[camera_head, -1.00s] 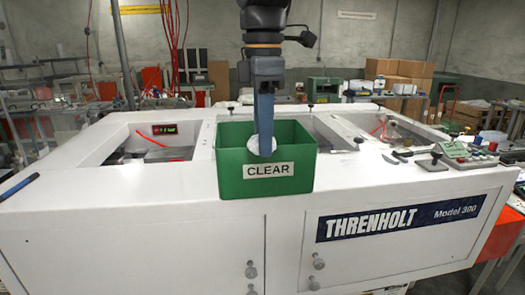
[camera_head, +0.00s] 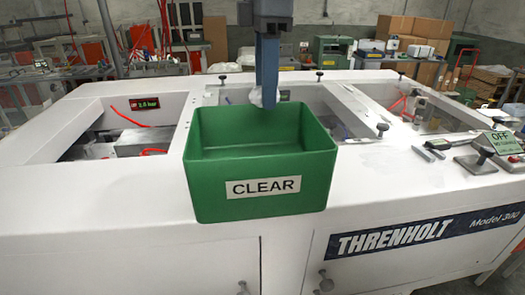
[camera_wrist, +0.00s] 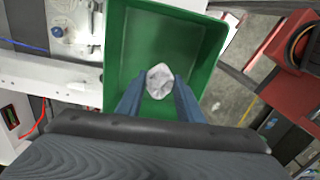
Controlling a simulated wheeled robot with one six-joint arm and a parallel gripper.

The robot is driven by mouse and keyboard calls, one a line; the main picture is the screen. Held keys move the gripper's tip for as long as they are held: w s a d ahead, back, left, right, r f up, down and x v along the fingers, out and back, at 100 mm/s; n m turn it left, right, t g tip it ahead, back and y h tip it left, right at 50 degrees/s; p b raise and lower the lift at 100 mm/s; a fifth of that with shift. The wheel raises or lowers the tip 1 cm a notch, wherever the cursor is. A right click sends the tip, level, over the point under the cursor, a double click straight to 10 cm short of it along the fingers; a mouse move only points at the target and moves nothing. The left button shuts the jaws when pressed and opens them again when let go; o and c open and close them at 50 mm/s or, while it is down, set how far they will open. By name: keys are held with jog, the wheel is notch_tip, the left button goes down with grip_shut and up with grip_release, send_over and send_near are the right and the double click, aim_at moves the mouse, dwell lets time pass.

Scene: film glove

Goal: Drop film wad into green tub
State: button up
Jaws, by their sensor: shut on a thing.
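The green tub (camera_head: 262,202) stands on the white machine's top, with a "CLEAR" label on its front. My gripper (camera_head: 266,100) points down at the tub's far side in the head view. It is shut on the whitish film wad (camera_head: 256,96), which shows partly behind the finger there. In the wrist view, the wad (camera_wrist: 159,81) is pinched between the two blue fingertips. There the green tub (camera_wrist: 125,45) lies beneath the wad, and its floor around the wad looks empty. The wad's exact height over the tub is hard to tell.
The white machine (camera_head: 100,210) has open bays left and right of the tub. A red hose (camera_head: 125,117) lies in the left bay. Black tools and an "OFF" control box (camera_head: 502,143) sit at the right. Cardboard boxes (camera_head: 415,35) stand in the background.

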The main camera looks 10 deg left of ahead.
jog(key=shift+s+f, duration=0.1)
jog(key=shift+f, duration=2.55)
jog(key=o, duration=1.1)
jog(key=shift+c, duration=0.2)
jog(key=shift+r, duration=0.15)
notch_tip(320, 180, up, 7)
jog(key=b, duration=0.2)
jog(key=shift+b, duration=0.3)
jog(key=shift+r, duration=0.3)
